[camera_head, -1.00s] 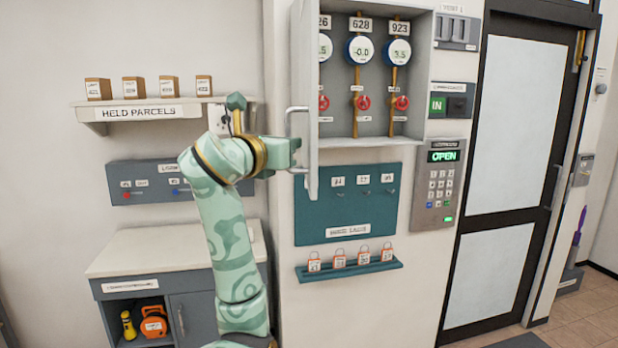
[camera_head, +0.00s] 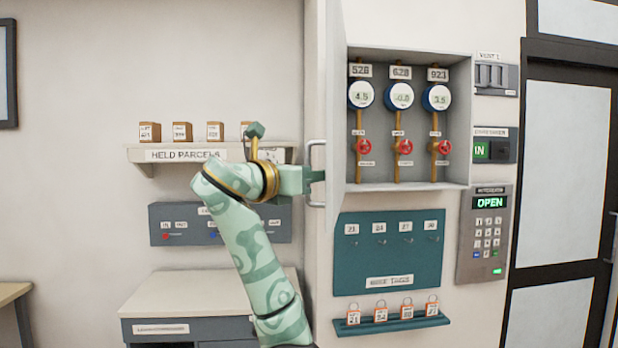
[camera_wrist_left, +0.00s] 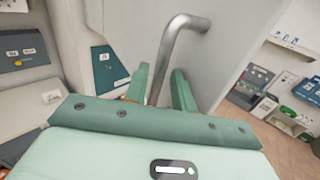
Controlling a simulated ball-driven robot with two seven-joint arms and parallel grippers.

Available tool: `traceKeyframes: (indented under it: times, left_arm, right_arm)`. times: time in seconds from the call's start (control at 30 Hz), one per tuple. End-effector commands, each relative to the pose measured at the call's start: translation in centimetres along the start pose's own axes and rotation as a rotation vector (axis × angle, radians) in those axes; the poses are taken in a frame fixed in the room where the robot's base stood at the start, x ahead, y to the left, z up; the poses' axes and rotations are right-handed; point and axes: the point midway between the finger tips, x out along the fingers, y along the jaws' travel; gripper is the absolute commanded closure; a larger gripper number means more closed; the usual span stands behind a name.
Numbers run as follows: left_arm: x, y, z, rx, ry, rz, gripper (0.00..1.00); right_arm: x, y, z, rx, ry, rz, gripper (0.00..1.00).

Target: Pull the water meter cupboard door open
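The water meter cupboard (camera_head: 456,115) is on the wall in the head view, its inside visible with several round meters and red valves. Its grey door (camera_head: 334,100) stands wide open at the left, seen nearly edge-on. The metal door handle (camera_head: 309,160) is on the door's outer face; it also shows in the left wrist view (camera_wrist_left: 172,47). My left gripper (camera_head: 316,180) is at the handle. In the left wrist view, the handle runs between its two close-set fingers (camera_wrist_left: 159,82), which look shut on it; exact contact is hard to see. My right gripper is out of view.
The held parcels shelf (camera_head: 190,155) and a grey panel (camera_head: 180,224) are left of the cupboard, behind my left arm. A keypad (camera_head: 484,235) is to the right.

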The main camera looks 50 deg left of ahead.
Motion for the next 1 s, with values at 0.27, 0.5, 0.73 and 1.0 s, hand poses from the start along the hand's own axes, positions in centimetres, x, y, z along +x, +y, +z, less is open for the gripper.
traceKeyframes:
  times: [0.27, 0.5, 0.73, 1.0]
  left_arm:
    - [-0.1, -0.1, -0.1, 0.001, 0.002, -0.002, 0.75]
    - [-3.5, 0.1, -0.3, 0.004, 0.001, 0.003, 0.75]
    - [-9.7, 0.1, -0.3, 0.005, 0.001, 0.005, 0.75]
    - [-14.1, -0.1, 0.9, -0.002, -0.003, -0.016, 0.75]
  right_arm:
    - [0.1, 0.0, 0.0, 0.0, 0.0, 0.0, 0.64]
    - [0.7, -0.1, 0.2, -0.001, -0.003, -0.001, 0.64]
    - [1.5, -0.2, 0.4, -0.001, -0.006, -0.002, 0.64]
    - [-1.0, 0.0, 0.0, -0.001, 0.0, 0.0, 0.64]
